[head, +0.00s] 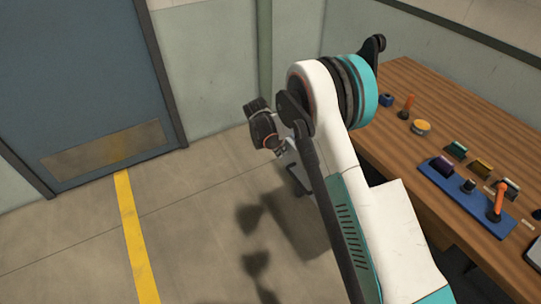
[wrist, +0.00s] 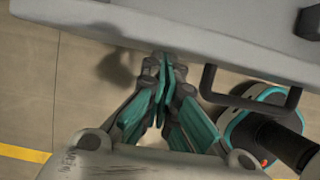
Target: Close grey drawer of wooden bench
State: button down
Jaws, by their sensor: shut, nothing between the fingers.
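The wooden bench (head: 445,110) stands at the right in the head view, partly behind my arm. Its grey drawer (wrist: 190,32) crosses the top of the wrist view, with a dark bracket-shaped handle (wrist: 250,98) on its front, right of my fingers. My gripper (wrist: 165,62) has teal fingers closed together and empty. The fingertips are at the drawer's lower edge in the picture; I cannot tell whether they touch it. How far the drawer stands out is not clear, as my arm hides that side of the bench in the head view.
A blue door (head: 85,80) and a yellow floor line (head: 137,240) are at the left. The floor there is clear.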

jog(key=w+d, duration=0.3)
jog(key=d, duration=0.2)
jog(key=w+d, duration=0.3)
jog(key=d, duration=0.2)
jog(key=w+d, duration=0.4)
jog(key=d, duration=0.1)
